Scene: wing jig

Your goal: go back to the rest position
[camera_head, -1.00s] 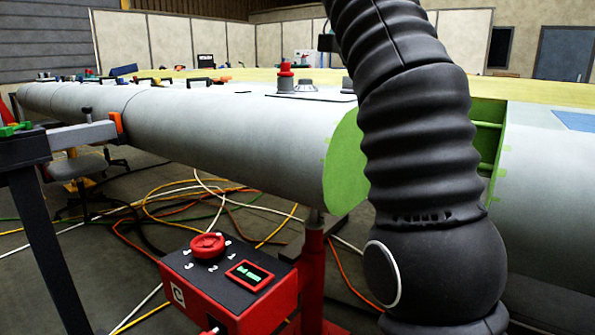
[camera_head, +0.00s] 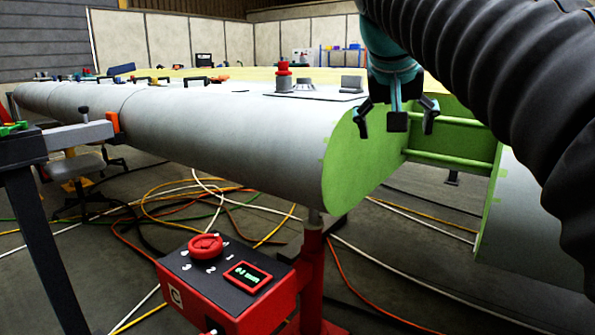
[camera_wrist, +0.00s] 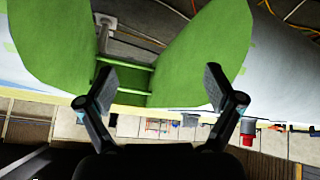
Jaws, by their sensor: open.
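My gripper (camera_head: 398,118) is open and empty in the head view, hanging in front of the gap between the two wing sections. In the wrist view its two fingers (camera_wrist: 160,85) stand wide apart with nothing between them. The left wing section (camera_head: 230,130) ends in a green face (camera_head: 355,160). Green bars (camera_head: 455,143) cross the gap toward the right wing section (camera_head: 520,225). The bars also show between the fingers in the wrist view (camera_wrist: 128,78). My dark arm hides part of the right wing section.
A red control box (camera_head: 225,285) with a red knob and a small display stands in front, beside a red stand (camera_head: 312,270). A dark frame (camera_head: 35,190) with a clamp is at the left. Several cables lie on the floor (camera_head: 170,215). Tools sit on the wing.

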